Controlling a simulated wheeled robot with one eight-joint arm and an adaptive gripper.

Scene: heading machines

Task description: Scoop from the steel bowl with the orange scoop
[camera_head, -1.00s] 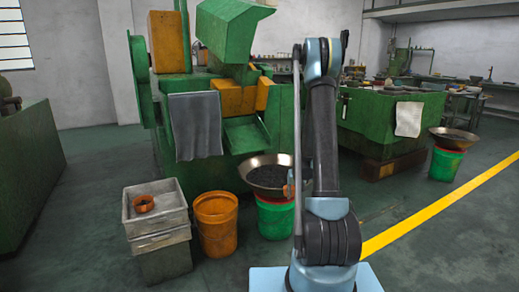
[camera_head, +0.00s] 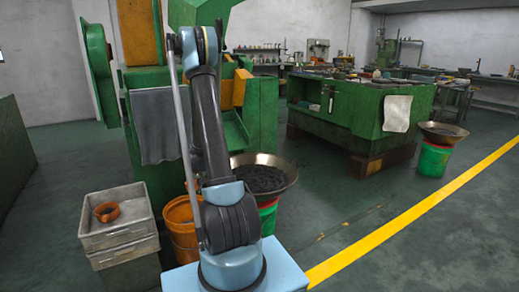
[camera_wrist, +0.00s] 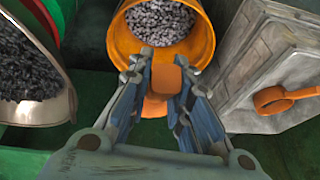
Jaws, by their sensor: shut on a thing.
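In the wrist view my gripper (camera_wrist: 165,66) is shut on an orange piece (camera_wrist: 166,80), which I take to be the handle of the orange scoop; the rest of it is mostly hidden. The steel bowl (camera_head: 290,178), heaped with dark small parts, stands on a green and red bucket right of my arm in the head view. In the wrist view its rim (camera_wrist: 62,112) shows at the left, apart from my gripper. In the head view my arm hides my gripper.
An orange bucket (camera_head: 180,216) of grey parts stands beside the bowl; it lies beyond my fingers in the wrist view. A grey crate (camera_head: 135,232) holds another orange scoop-like thing (camera_head: 107,211). A green machine (camera_head: 262,115) stands behind.

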